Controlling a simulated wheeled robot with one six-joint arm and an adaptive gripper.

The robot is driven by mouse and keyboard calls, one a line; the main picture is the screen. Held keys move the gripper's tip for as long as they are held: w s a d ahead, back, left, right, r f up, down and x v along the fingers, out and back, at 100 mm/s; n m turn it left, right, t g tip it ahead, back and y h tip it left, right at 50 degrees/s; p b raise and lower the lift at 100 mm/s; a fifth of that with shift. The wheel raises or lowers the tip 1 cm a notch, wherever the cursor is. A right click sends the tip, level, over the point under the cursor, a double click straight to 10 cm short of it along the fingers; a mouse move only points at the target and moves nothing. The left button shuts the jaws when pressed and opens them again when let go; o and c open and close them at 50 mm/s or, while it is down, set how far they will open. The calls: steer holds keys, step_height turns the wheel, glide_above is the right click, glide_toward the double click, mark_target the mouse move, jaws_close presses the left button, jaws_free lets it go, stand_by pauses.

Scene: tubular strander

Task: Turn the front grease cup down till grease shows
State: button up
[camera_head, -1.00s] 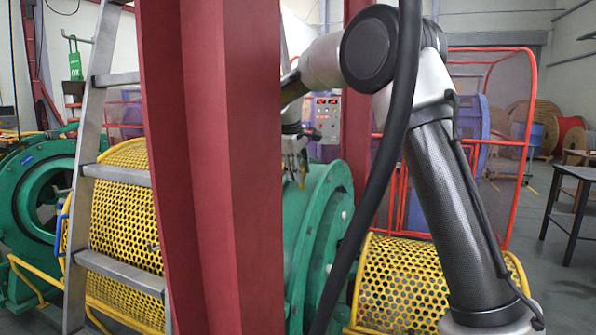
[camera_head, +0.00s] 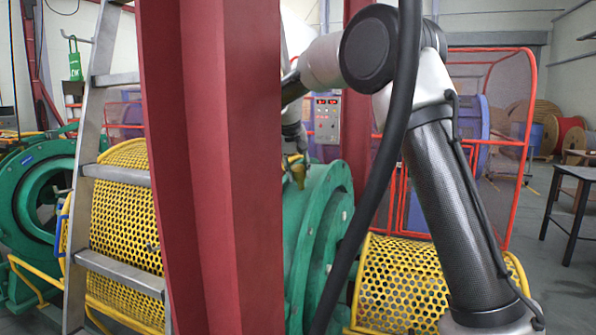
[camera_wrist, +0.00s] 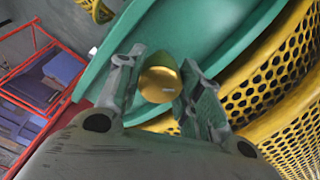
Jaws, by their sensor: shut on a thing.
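The front grease cup (camera_wrist: 158,84) is a round brass cap on the green bearing housing (camera_wrist: 150,45), seen end-on in the wrist view. My gripper (camera_wrist: 160,72) has one finger on each side of it and is shut on it. In the head view my gripper (camera_head: 297,170) is small, at the top left of the green housing (camera_head: 325,215), just right of the red column. The cup's base and its seat are hidden, so I cannot tell how far down it sits.
A dark red column (camera_head: 210,170) stands close in front and hides part of the machine. A metal ladder (camera_head: 115,175) leans left of it. Yellow perforated guards (camera_head: 410,280) flank the housing.

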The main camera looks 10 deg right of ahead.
steer(key=m, duration=0.5)
steer(key=shift+m, duration=0.3)
steer(key=m, duration=0.4)
steer(key=shift+m, duration=0.3)
steer(key=o, duration=1)
steer(key=shift+o, duration=0.2)
steer(key=v, duration=1.2)
steer(key=shift+a, duration=0.1)
